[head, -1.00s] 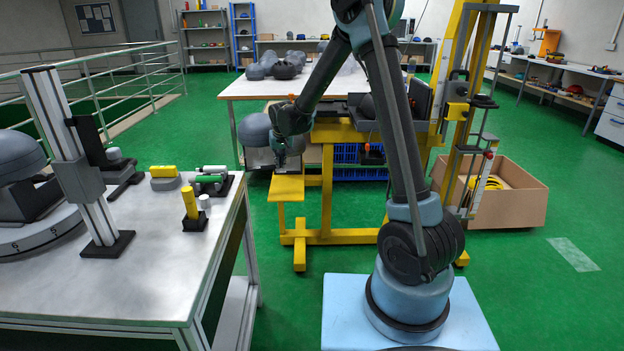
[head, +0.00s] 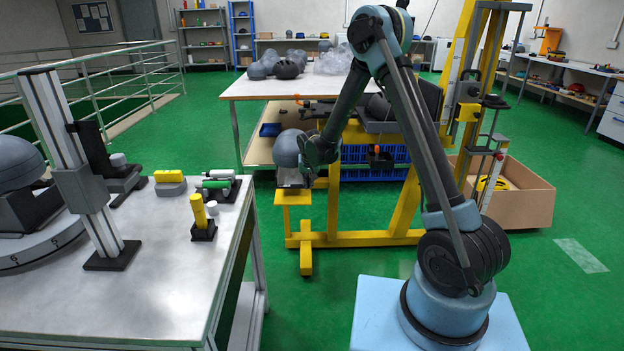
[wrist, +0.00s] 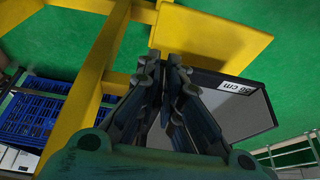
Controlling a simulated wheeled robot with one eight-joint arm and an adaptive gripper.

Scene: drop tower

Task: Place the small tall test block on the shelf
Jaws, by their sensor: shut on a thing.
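My gripper (head: 312,160) is shut on the test block (wrist: 245,108), a dark-edged piece with a grey face and a white label ending in "cm" in the wrist view. In the head view a grey dome (head: 289,147) sits left of my gripper, above a pale lower part. The small yellow platform (head: 293,197) of the frame is just below it in the head view. I cannot tell whether block and platform touch.
The yellow frame (head: 332,205) stands beside the white table (head: 260,88), whose lower shelf (head: 250,152) is behind my gripper. A blue crate (head: 385,172) is close by. A workbench (head: 130,300) is on the left. Green floor between is clear.

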